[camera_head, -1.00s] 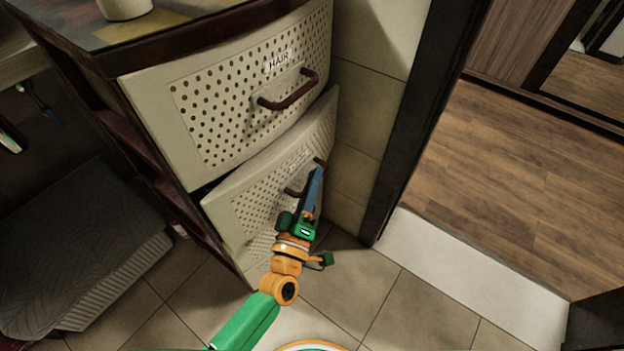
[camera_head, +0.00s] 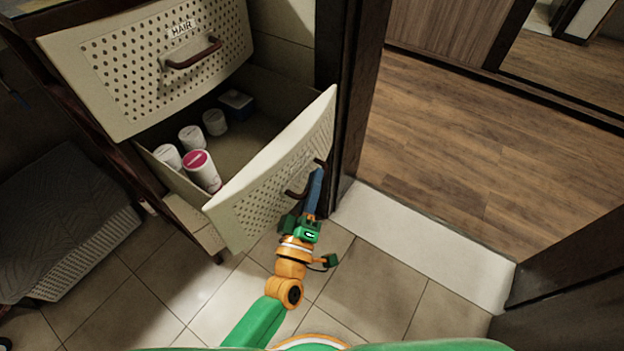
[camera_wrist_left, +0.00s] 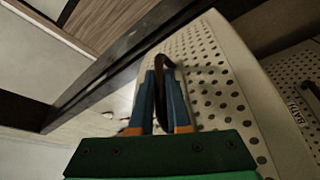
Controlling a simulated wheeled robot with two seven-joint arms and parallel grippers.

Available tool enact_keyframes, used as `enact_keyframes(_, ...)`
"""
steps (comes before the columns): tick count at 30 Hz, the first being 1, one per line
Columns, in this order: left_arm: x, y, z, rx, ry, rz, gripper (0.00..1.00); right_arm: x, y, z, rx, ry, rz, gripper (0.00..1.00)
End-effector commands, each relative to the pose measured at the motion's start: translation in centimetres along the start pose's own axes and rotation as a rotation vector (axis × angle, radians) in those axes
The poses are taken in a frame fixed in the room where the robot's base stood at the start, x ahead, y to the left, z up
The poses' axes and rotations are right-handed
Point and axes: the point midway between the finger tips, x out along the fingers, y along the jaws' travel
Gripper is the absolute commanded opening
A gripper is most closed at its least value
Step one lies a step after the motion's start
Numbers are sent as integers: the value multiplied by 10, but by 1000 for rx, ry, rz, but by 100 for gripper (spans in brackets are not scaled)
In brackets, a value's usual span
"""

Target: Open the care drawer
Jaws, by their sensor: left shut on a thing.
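The cream perforated drawer (camera_head: 255,205) below the HAIR drawer stands pulled well out, its front angled; I cannot read its label. Its dark brown handle (camera_head: 296,193) is on the front face. My left gripper (camera_head: 317,178), blue-fingered, is shut on this handle. In the left wrist view the two blue fingers of my left gripper (camera_wrist_left: 162,85) are on either side of the dark handle (camera_wrist_left: 166,61), with the perforated drawer front (camera_wrist_left: 208,75) behind. My right gripper is not in view.
The HAIR drawer (camera_head: 150,65) above is shut. A dark door frame (camera_head: 350,90) stands close on the right. Tiled floor (camera_head: 375,280) in front is clear.

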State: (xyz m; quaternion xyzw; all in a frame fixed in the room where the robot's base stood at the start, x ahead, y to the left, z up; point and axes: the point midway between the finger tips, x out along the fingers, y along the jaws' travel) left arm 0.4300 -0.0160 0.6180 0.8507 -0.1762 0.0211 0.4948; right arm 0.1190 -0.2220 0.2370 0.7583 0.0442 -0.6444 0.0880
Motion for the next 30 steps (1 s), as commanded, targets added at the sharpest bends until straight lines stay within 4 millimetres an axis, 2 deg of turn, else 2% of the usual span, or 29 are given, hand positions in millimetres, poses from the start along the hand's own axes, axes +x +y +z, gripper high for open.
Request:
enact_keyframes(16, -1, 0, 1, 0, -1, -2, 0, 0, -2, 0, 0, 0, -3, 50)
enact_keyframes(17, -1, 0, 1, 0, -1, -2, 18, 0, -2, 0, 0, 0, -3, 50)
enact_keyframes(20, -1, 0, 1, 0, -1, -2, 44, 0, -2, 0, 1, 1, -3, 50)
enact_keyframes(28, -1, 0, 1, 0, 0, -1, 45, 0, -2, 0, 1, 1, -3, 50)
enact_keyframes(30, -6, 0, 1, 1, -1, -2, 45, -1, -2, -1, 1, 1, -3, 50)
